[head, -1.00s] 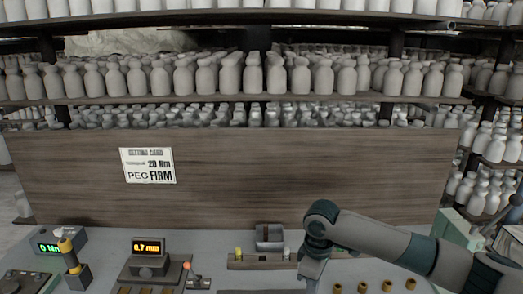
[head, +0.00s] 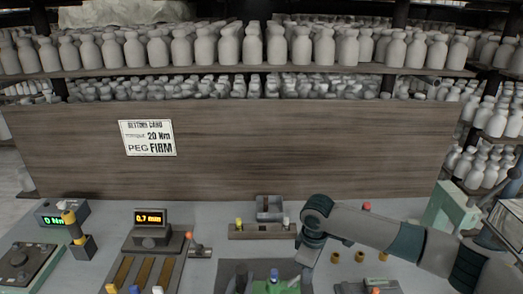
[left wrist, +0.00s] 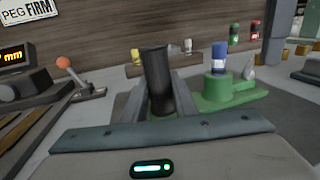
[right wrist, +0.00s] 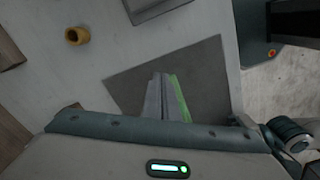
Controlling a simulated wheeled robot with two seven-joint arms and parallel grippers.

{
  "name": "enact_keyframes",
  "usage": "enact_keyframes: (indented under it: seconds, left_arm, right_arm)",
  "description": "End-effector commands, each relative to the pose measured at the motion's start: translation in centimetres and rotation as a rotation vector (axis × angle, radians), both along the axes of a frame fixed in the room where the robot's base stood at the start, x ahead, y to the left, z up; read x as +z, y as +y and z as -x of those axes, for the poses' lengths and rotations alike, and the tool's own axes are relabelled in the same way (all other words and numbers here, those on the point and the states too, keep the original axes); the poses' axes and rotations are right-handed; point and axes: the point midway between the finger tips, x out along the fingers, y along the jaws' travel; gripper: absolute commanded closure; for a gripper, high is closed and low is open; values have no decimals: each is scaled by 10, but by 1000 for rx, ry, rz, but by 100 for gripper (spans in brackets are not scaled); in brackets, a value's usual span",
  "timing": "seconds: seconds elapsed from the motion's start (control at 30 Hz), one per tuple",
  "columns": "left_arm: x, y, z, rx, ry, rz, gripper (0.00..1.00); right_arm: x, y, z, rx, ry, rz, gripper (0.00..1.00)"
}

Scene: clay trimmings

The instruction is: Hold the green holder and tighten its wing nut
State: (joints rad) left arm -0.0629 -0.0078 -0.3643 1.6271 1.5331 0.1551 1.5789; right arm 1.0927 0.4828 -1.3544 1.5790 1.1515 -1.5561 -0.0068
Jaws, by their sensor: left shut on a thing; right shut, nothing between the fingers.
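The green holder (head: 286,288) is at the bottom edge of the head view, partly cut off, with a blue-topped peg (head: 274,274) on it. In the left wrist view the holder (left wrist: 228,97) bears a blue-and-white peg (left wrist: 219,62). A small grey piece (left wrist: 248,71) beside that peg may be the wing nut. My left gripper (left wrist: 158,95) is shut on an upright black post (left wrist: 155,68); the holder's green base shows close behind the fingers. My right gripper (right wrist: 163,98) is shut and empty, pointing down, with a green strip (right wrist: 179,98) alongside its fingers.
A lever (head: 190,238), a 0.7 mm gauge (head: 151,227) and a 0 Nm display (head: 58,215) are to the left. A wooden board (head: 300,150) closes the back.

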Motion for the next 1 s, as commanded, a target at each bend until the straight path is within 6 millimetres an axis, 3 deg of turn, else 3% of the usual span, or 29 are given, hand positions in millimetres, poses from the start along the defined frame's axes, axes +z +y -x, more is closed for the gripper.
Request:
enact_keyframes:
  seconds: [1.0]
  left_arm:
    - [0, 0, 0, 0, 0, 0, 100]
  right_arm:
    - [0, 5, 0, 0, 0, 0, 100]
